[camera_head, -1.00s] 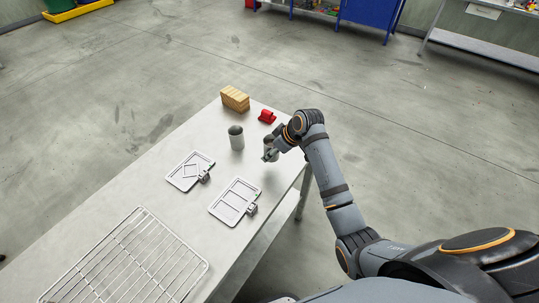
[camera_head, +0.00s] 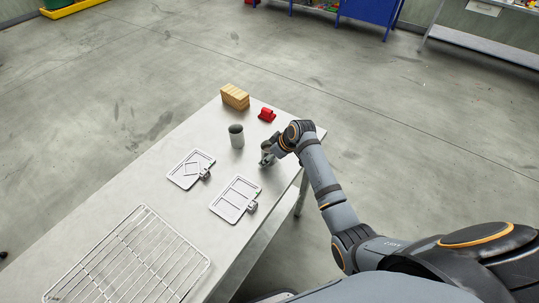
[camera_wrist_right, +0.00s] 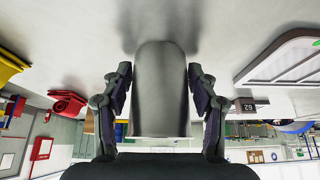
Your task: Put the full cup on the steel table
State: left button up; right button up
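One grey metal cup (camera_wrist_right: 161,90) is between the two fingers of my right gripper (camera_wrist_right: 160,95) in the wrist view, which shows the scene upside down. The fingertips are close on both sides of this cup; whether they press on it I cannot tell. In the head view my right gripper (camera_head: 267,158) is low over the steel table (camera_head: 120,190), near its right edge, and largely hides that cup. A second grey cup (camera_head: 237,138) stands upright on the table, to the left. What either cup holds cannot be made out. My left gripper is out of view.
A wooden block stack (camera_head: 235,97) and a red object (camera_head: 267,114) are at the table's far end. Two pale trays (camera_head: 190,183) (camera_head: 224,211) with tags lie nearer, then a wire rack (camera_head: 130,260). The table between the cups and trays is clear.

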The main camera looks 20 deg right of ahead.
jog(key=shift+o, duration=0.7)
jog(key=shift+r, duration=0.25)
jog(key=v, duration=1.2)
jog(key=shift+b, duration=0.45)
jog(key=shift+f, duration=0.15)
